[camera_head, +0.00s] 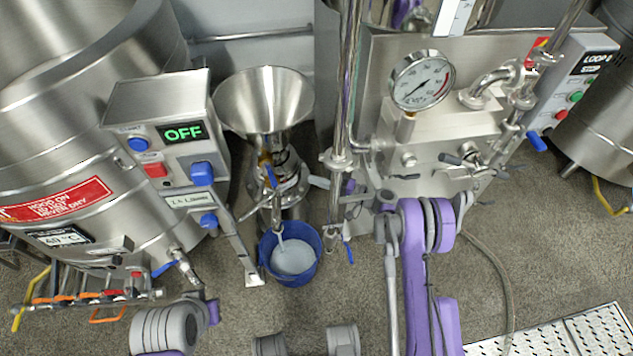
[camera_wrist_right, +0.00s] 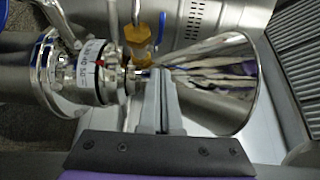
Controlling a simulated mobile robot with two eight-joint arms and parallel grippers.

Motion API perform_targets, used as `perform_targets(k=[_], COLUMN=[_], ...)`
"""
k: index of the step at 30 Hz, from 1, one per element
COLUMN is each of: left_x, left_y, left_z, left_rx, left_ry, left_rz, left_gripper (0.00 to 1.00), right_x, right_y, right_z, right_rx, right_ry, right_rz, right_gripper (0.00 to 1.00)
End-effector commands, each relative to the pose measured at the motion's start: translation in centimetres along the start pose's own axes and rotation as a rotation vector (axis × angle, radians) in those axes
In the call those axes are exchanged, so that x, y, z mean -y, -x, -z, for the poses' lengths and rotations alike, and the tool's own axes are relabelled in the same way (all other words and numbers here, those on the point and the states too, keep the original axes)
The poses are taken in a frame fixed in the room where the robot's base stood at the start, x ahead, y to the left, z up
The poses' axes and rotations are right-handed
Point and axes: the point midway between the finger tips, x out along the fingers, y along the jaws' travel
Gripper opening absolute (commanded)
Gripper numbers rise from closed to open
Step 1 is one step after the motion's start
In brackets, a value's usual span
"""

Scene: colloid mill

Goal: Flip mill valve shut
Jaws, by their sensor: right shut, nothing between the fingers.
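The colloid mill stands left of centre in the head view, with a steel funnel hopper (camera_head: 262,98) on top and flanged body (camera_head: 292,185) below. A blue valve handle (camera_head: 270,176) sits on its front pipe, tilted near upright, below an orange-yellow fitting (camera_head: 264,158). My right gripper (camera_head: 320,182) is just right of the mill body, its fingers small in this view. In the right wrist view, the shut, empty fingers (camera_wrist_right: 160,78) lie before the narrow neck of the hopper (camera_wrist_right: 220,80); the orange fitting (camera_wrist_right: 140,40) is behind. Contact cannot be told. My left gripper is out of view.
A blue bucket (camera_head: 290,262) with pale liquid stands under the outlet. A control box (camera_head: 165,125) reading OFF is at left beside a large tank (camera_head: 70,140). Vertical steel pipes (camera_head: 345,90) and a gauge (camera_head: 422,80) are at right. Grey floor (camera_head: 365,290) shows in front.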

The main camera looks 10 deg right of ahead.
Motion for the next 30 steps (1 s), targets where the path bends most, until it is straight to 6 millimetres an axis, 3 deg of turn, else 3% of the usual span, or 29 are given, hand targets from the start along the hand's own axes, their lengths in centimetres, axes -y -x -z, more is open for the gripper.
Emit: perform_targets(k=[6,9,12,18,30], left_x=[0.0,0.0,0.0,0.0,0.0], left_y=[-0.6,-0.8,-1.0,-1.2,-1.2], left_z=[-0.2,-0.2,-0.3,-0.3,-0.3], left_rx=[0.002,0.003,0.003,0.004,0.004], left_ry=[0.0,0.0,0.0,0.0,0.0], left_rz=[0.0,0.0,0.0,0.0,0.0], left_gripper=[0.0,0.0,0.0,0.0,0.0], right_x=[-0.1,-0.1,-0.1,0.0,0.0], right_y=[-5.0,-6.9,-7.9,-9.1,-9.3], right_z=[-0.1,-0.1,-1.4,-2.6,-2.9], right_rx=[0.003,0.002,0.002,0.0,-0.001], right_ry=[-0.001,0.0,0.0,0.0,0.001], right_rz=[0.001,0.001,0.001,0.0,0.0], right_gripper=[0.0,0.0,0.0,0.0,0.0])
